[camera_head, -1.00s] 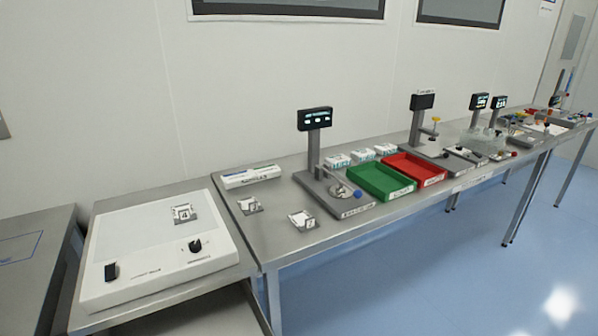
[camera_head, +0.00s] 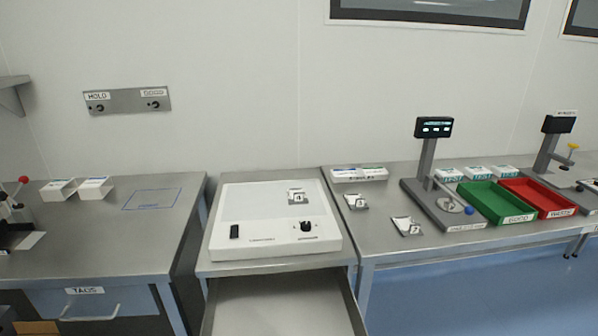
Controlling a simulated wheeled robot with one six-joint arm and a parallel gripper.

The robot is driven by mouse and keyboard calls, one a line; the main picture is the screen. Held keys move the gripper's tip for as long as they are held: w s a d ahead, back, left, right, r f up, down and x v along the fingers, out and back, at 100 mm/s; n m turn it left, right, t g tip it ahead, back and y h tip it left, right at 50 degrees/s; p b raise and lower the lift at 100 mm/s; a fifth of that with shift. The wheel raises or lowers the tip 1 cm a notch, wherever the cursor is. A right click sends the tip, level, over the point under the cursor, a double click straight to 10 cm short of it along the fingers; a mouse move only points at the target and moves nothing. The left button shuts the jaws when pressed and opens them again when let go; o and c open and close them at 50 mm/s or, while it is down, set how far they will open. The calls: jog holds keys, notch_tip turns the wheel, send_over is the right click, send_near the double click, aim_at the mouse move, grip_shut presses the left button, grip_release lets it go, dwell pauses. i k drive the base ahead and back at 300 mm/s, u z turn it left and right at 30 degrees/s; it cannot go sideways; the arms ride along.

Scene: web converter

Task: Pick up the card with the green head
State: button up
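I cannot make out a card with a green head in this view. Two small white boxes, left (camera_head: 58,189) and right (camera_head: 95,187), stand on the left table and may hold cards, but their contents are too small to tell. Small numbered holders lie farther right: holder 4 (camera_head: 297,197) on the white panel, and holder 3 (camera_head: 356,202) and holder 2 (camera_head: 407,226) on the right bench. My gripper is not in view.
The left table (camera_head: 105,235) has a blue outlined rectangle (camera_head: 152,199) and a drawer labelled TAGS (camera_head: 90,304). An open drawer (camera_head: 283,305) juts out below the white panel (camera_head: 265,203). Green (camera_head: 497,203) and red (camera_head: 538,198) trays stand at right. A HOLD plate (camera_head: 127,100) is on the wall.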

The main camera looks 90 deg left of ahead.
aim_at(379, 171)
jog(key=u, duration=0.95)
jog(key=i, duration=2.85)
jog(key=u, duration=3.3)
jog(key=i, duration=1)
